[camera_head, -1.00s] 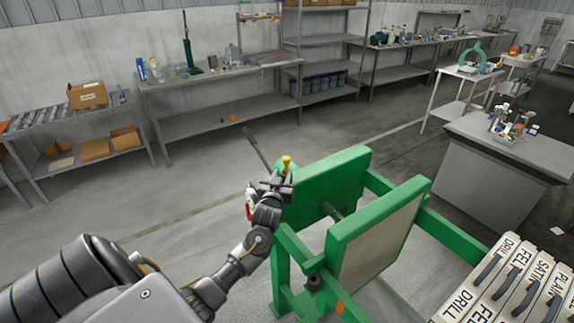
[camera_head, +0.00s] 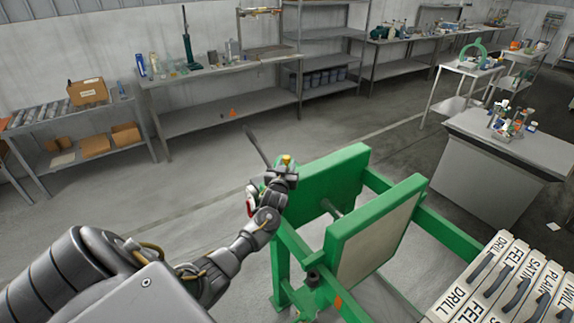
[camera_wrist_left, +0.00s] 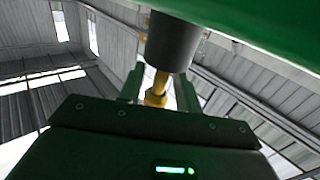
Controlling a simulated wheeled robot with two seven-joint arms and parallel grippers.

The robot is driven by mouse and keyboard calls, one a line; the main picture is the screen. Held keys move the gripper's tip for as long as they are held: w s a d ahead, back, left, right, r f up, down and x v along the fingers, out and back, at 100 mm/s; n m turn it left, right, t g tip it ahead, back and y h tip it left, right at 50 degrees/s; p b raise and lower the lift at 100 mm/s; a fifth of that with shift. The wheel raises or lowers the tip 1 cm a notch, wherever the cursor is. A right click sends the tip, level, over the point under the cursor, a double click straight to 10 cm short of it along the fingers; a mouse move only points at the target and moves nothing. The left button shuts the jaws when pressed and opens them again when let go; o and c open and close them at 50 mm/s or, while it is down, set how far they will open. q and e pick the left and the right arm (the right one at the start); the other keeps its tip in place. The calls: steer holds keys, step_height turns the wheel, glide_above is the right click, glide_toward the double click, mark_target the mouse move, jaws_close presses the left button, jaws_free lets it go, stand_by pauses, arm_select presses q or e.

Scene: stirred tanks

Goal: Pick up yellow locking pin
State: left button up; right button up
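The yellow locking pin (camera_head: 287,160) stands at the left end of the green fixture (camera_head: 345,172), with only its top showing above my left gripper (camera_head: 279,177). In the left wrist view the yellow pin (camera_wrist_left: 156,92) lies between the two fingers of my left gripper (camera_wrist_left: 160,92), below a dark cylinder (camera_wrist_left: 174,42). The fingers stand apart on either side of it, with a gap visible at least on the right. The gripper looks open around the pin. Its lower part is hidden in the head view. My right gripper is not in view.
A dark lever rod (camera_head: 257,146) rises beside the gripper. Green plates and rails lie close on the right. A rack of labelled pale blocks (camera_head: 500,285) is at the lower right. Workbenches (camera_head: 220,75) stand far back, with clear floor (camera_head: 190,190) between.

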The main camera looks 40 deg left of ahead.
arm_select(q)
jaws_close()
steer(key=shift+r+b, duration=0.55)
steer(key=s+r+b, duration=0.5)
steer(key=s+r, duration=0.7)
steer(key=s, duration=0.2)
steer(key=shift+a, duration=0.35)
